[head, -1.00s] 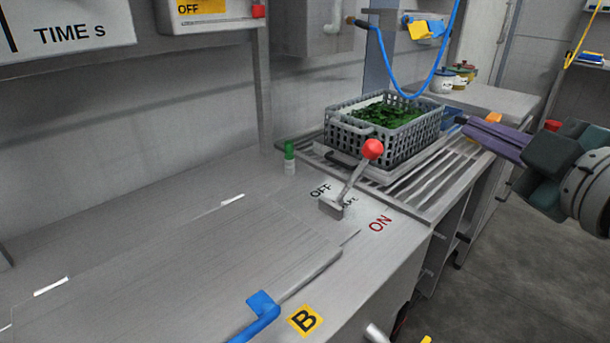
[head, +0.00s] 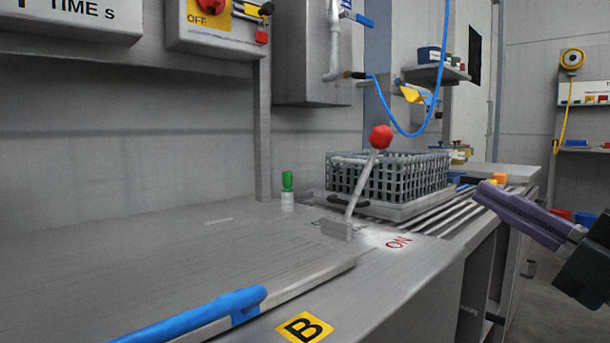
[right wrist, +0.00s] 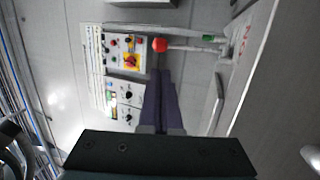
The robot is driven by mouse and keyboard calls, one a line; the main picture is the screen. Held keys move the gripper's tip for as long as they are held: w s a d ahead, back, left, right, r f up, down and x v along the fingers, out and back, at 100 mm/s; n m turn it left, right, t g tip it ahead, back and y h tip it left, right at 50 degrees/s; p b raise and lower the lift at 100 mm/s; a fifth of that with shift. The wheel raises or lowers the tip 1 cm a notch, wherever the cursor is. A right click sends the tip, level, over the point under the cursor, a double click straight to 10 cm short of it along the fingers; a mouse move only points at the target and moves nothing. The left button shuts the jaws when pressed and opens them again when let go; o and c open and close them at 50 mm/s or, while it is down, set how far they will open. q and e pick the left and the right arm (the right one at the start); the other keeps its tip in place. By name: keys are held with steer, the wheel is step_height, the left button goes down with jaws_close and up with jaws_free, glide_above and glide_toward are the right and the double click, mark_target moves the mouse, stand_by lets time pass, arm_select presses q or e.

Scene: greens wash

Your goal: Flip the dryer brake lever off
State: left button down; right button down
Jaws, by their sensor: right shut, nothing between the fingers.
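The dryer brake lever (head: 362,185) stands on the steel counter, a grey rod with a red knob (head: 381,137) on top. In the head view it tilts to the right at the top, and the red ON label (head: 398,243) is right of its base. The OFF label is not readable now. The lever also shows in the right wrist view (right wrist: 190,47), its red knob beyond the fingertips. My right gripper (head: 487,192) has purple fingers, closed together and empty, to the right of the lever and apart from it. It also shows in the right wrist view (right wrist: 160,78). My left gripper is not in view.
A grey crate (head: 400,178) stands on the slatted rack behind the lever. A green-capped bottle (head: 287,192) is left of it. A blue handle (head: 190,315) lies along the front left. A blue hose (head: 395,120) hangs behind. The counter's left part is clear.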

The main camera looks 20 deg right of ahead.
mark_target(389, 141)
stand_by(0.3)
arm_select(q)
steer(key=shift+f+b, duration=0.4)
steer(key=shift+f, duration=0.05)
arm_select(e)
steer(key=x, duration=1.4)
